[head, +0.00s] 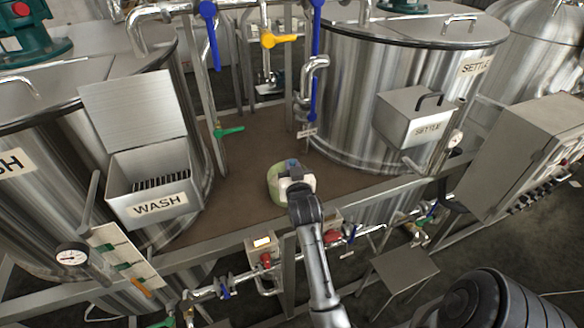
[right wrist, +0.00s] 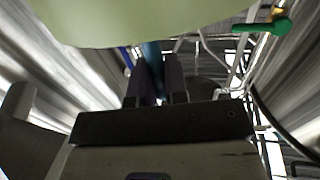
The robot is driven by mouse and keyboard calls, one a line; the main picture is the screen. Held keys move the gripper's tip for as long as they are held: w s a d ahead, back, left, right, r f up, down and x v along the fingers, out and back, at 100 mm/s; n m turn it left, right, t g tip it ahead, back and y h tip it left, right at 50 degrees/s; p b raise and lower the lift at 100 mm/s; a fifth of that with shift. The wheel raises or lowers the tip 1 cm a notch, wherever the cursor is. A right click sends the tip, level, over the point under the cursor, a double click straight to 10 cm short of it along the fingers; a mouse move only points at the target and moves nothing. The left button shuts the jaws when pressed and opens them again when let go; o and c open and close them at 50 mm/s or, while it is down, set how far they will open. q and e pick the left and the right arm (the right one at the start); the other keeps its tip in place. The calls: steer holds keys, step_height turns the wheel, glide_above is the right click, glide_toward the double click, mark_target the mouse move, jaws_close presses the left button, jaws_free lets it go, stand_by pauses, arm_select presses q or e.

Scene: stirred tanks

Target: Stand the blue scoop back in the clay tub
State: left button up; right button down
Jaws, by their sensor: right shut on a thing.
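The clay tub (head: 273,191) is a pale green round tub on the brown deck between the two big tanks, partly hidden by my right gripper. Its pale underside or wall fills the top of the right wrist view (right wrist: 120,22). My right gripper (head: 291,172) is at the tub, over its right side in the head view. It is shut on the blue scoop (right wrist: 152,54), whose blue shaft shows between the dark fingers. Only a small blue bit of the scoop (head: 292,163) shows in the head view. Whether its lower end is inside the tub is hidden. My left gripper is not in view.
The WASH tank (head: 187,100) with its open WASH box (head: 150,200) stands left. The SETTLE tank (head: 345,90) with its SETTLE box (head: 412,125) stands right. A green valve handle (head: 229,131) and pipes rise behind the tub. Bare deck (head: 240,165) surrounds the tub.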

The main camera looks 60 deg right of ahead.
steer(key=shift+f, duration=0.2)
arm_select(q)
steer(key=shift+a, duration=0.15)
arm_select(e)
steer(key=c, duration=1.1)
jaws_free()
steer(key=shift+c, duration=0.2)
steer(key=shift+r, duration=0.1)
